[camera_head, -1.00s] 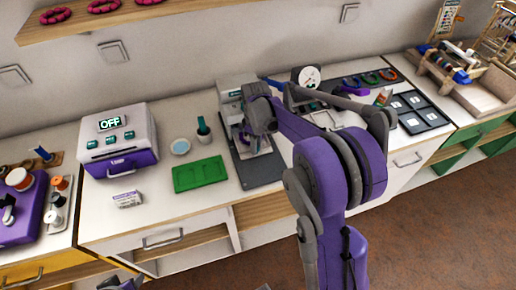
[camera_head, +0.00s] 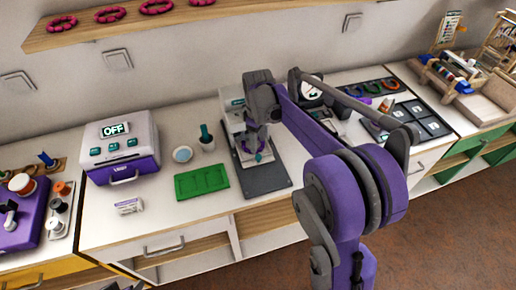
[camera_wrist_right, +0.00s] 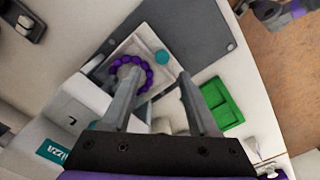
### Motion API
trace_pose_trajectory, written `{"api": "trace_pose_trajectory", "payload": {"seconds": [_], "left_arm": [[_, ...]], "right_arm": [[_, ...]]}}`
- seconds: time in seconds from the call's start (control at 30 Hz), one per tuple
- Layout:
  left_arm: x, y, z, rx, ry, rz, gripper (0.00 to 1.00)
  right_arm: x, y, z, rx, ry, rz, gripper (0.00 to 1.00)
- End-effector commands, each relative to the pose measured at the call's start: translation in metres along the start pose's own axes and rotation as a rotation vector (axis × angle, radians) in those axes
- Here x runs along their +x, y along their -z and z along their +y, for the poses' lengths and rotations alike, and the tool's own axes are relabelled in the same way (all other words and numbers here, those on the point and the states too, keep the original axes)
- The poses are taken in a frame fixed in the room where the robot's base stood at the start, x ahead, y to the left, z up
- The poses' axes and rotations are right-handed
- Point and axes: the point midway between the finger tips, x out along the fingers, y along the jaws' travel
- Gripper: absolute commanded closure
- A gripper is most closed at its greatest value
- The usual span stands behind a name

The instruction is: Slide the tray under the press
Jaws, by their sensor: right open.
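The pale square tray (camera_wrist_right: 142,42) lies on the dark grey base plate (camera_wrist_right: 195,30) in the right wrist view. The white press (camera_head: 231,104) stands at the back end of the base plate in the head view. My right gripper (camera_head: 252,145) points down over the tray, close in front of the press. In the wrist view its fingers (camera_wrist_right: 157,88) are apart with nothing held between them; one partly hides the bead ring. Contact with the tray cannot be told. My left gripper is not in view.
A green compartment tray (camera_head: 202,182) lies left of the base plate. Behind it are a small round dish (camera_head: 182,154) and a cup (camera_head: 206,142). A white and purple machine marked OFF (camera_head: 120,147) stands further left.

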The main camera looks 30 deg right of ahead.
Motion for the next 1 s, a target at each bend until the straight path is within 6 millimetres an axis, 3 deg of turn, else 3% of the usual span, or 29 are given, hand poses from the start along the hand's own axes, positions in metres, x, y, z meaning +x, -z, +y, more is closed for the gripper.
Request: {"api": "trace_pose_trajectory", "payload": {"seconds": [0.1,0.3,0.87,1.0], "left_arm": [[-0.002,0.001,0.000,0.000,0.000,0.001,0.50],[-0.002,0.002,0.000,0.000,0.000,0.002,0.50],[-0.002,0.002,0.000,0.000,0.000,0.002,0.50],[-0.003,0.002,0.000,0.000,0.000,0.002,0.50]], "right_arm": [[-0.022,0.000,0.000,0.000,0.000,0.000,0.40],[-0.041,0.000,0.001,0.000,0.000,0.000,0.40],[-0.044,0.000,0.000,0.001,-0.001,0.001,0.40],[-0.048,-0.003,-0.014,0.024,-0.016,0.016,0.40]]}}
